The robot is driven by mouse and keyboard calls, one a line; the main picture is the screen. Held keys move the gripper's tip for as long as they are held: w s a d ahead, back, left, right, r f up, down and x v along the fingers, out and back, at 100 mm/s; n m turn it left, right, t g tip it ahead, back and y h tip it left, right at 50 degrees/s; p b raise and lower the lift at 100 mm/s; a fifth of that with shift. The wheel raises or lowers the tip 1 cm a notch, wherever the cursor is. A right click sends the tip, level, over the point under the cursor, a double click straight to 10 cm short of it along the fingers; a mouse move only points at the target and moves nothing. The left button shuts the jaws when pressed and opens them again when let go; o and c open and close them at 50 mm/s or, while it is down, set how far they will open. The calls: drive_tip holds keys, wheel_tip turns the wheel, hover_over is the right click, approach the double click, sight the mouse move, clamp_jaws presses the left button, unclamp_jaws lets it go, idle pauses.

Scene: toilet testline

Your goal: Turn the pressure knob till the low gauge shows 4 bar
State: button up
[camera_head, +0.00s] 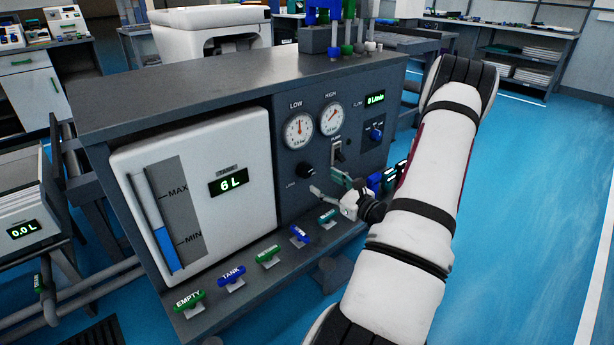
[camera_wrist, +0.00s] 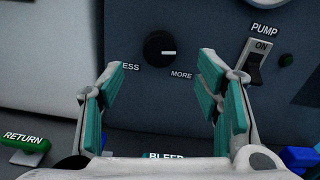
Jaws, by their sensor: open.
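The black pressure knob (camera_head: 306,171) sits on the dark panel below the low gauge (camera_head: 298,131). In the wrist view the knob (camera_wrist: 159,49) shows a white mark pointing right, between the words LESS, partly hidden, and MORE. The low gauge is a white dial with a red needle pointing roughly up; its small digits are too small to read surely. My gripper (camera_head: 334,187) is in front of the panel, to the lower right of the knob. In the wrist view my gripper (camera_wrist: 158,88) is open and empty, its teal pads apart, with the knob beyond them, untouched.
The high gauge (camera_head: 332,118) is right of the low one. The pump switch (camera_wrist: 257,62), marked ON, is close to the right finger. Several labelled handles, such as the blue TANK handle (camera_head: 231,274), line the bench's front ledge. A white tank (camera_head: 202,200) reads 6 L.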

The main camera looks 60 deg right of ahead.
sight(307, 172)
drive_tip(key=b+x, duration=0.2)
drive_tip(key=x, duration=0.6)
drive_tip(key=shift+w, duration=0.2)
drive_tip(key=c, duration=1.2)
